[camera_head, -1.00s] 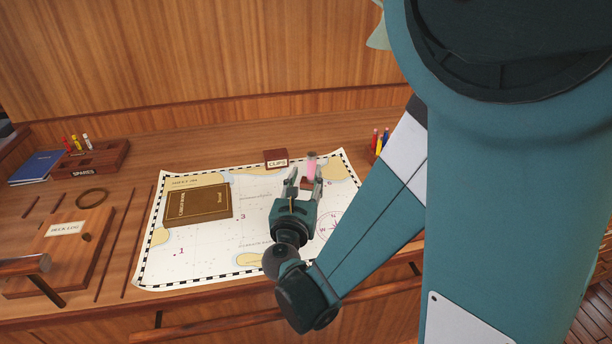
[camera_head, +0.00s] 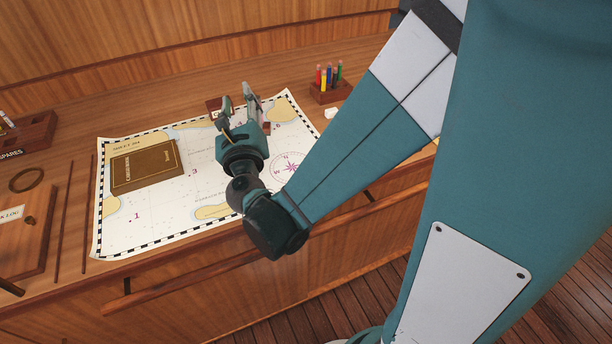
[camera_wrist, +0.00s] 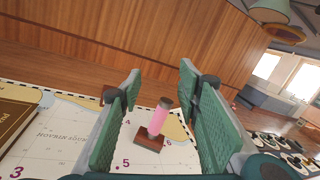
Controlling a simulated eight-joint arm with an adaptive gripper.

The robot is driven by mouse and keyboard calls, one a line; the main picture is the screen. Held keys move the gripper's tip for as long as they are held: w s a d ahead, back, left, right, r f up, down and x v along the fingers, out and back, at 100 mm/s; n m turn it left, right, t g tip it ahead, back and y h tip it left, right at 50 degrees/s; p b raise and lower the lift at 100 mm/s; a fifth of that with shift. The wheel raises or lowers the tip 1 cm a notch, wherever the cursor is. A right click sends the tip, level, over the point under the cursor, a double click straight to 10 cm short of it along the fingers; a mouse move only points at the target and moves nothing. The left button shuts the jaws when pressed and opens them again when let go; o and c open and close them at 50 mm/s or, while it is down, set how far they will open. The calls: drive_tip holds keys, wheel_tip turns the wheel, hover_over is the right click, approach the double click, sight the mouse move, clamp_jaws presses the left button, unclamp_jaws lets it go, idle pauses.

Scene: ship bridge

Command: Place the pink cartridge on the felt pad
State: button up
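The pink cartridge (camera_wrist: 157,118) stands tilted in the wrist picture, its dark cap up, in a small brown block (camera_wrist: 150,136) on the chart. My gripper (camera_wrist: 160,84) is open, with one green-padded finger on each side of the cartridge in that view and visible space between. I cannot tell how far ahead of the fingertips the cartridge is. In the head view my gripper (camera_head: 238,98) is over the chart's far edge and hides the cartridge. I cannot identify the felt pad in either view.
The chart (camera_head: 140,215) carries a brown book (camera_head: 145,166). A small brown box (camera_head: 213,106) is beside my fingers. A rack (camera_head: 330,93) of coloured cartridges and a small white item (camera_head: 331,112) stand to the right. A spares holder (camera_head: 30,135) is at far left.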

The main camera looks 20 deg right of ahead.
drive_tip(key=s+a+r+n+g+y, duration=0.1)
drive_tip(key=s+a+r+n+y, duration=0.3)
drive_tip(key=n, duration=0.7)
drive_tip(key=s+a+r+n+g+y, duration=0.15)
drive_tip(key=n+y, duration=0.35)
drive_tip(key=n, duration=0.5)
drive_tip(key=s+d+f+n+g+h, duration=0.2)
drive_tip(key=s+d+f+n+g, duration=0.2)
drive_tip(key=s, duration=0.7)
drive_tip(key=s+d+f+n+g+h, duration=0.2)
drive_tip(key=s+d+f+n+g, duration=0.3)
drive_tip(key=s+d+f+n, duration=0.3)
drive_tip(key=s+d+n, duration=0.1)
drive_tip(key=s, duration=0.2)
drive_tip(key=shift+s+d+f+n+h, duration=0.2)
drive_tip(key=shift+d+f+n+h, duration=0.1)
drive_tip(key=shift+d, duration=0.05)
